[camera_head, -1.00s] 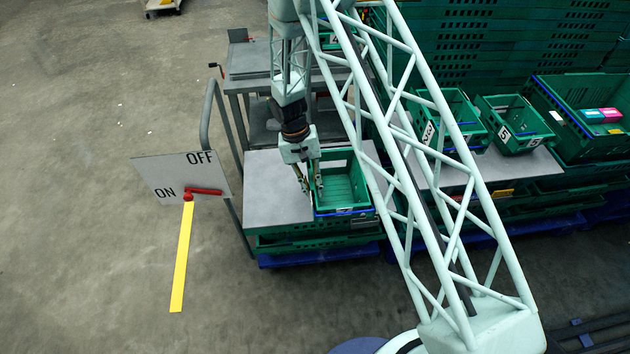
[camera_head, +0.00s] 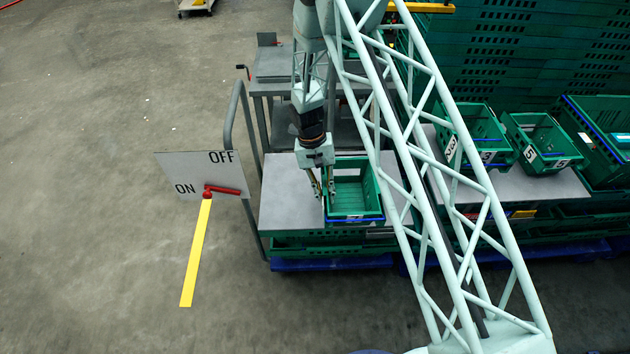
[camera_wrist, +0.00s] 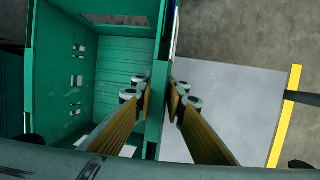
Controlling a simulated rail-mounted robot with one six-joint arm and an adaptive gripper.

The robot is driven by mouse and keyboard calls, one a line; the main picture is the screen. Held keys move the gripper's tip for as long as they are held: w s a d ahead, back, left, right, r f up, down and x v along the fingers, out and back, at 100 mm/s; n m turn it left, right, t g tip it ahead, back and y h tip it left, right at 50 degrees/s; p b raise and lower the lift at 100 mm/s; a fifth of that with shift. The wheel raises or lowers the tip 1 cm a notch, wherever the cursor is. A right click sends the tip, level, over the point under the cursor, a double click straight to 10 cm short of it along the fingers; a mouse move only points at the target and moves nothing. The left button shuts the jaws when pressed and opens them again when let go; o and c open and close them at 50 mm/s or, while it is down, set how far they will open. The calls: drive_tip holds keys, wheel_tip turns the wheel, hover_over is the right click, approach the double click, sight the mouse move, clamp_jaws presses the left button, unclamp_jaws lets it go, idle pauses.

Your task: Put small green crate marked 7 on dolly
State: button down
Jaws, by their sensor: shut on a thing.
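A small green crate (camera_head: 352,187) with a blue front rim is at the left workstation in the head view. Its front label is too small to read. My gripper (camera_head: 323,192) points down at its left wall. In the wrist view, my gripper (camera_wrist: 160,97) is shut on that wall, with one finger inside and one outside. The crate (camera_wrist: 125,65) looks empty. It is over a grey board (camera_head: 285,190); I cannot tell whether it touches it. A wheeled dolly (camera_head: 197,4) is partly visible at the top edge.
Small green crates marked 3 (camera_head: 473,138) and 5 (camera_head: 541,142) stand on another board at right. Tall green crate stacks (camera_head: 520,60) fill the back right. An ON/OFF sign (camera_head: 205,175) and a curved rail (camera_head: 232,130) stand left. The floor at left is clear.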

drive_tip(key=w+a+f+b, duration=0.1)
drive_tip(key=w+a, duration=0.4)
drive_tip(key=w, duration=0.7)
drive_tip(key=shift+s+f, duration=0.1)
drive_tip(key=shift+f+b, duration=0.35)
drive_tip(key=shift+f, duration=1.4)
drive_tip(key=shift+f, duration=0.1)
drive_tip(key=c, duration=2.6)
unclamp_jaws()
drive_tip(key=p+v, duration=0.1)
drive_tip(key=v, duration=1.1)
drive_tip(key=shift+r, duration=0.2)
